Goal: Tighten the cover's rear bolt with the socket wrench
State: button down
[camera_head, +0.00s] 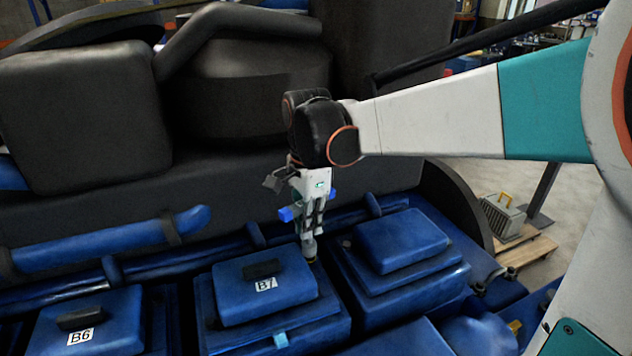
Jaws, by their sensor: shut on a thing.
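My gripper (312,212) points down near the middle of the view and is shut on the socket wrench (308,246). The wrench's dark lower end stands upright at the right rear corner of the blue cover labelled B7 (240,306). Blue pieces stick out on both sides at finger height; I cannot tell whether they belong to the wrench or to the gripper. The rear bolt is hidden under or behind the wrench's end. I cannot tell whether the socket sits on it.
Cover B6 (105,312) lies at left, and an unlabelled blue cover (402,240) is close on the right. A blue pipe (100,245) runs behind the covers. Large dark engine parts (240,90) rise behind. A grey case (500,218) stands on a pallet at right.

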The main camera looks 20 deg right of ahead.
jog(key=n, duration=0.7)
jog(key=shift+s, duration=0.2)
jog(key=n, duration=1.3)
jog(key=shift+n, duration=3.5)
jog(key=shift+w, duration=0.1)
jog(key=shift+f, duration=0.1)
jog(key=shift+f+b, duration=0.6)
jog(key=shift+f, duration=0.1)
jog(key=m, duration=0.5)
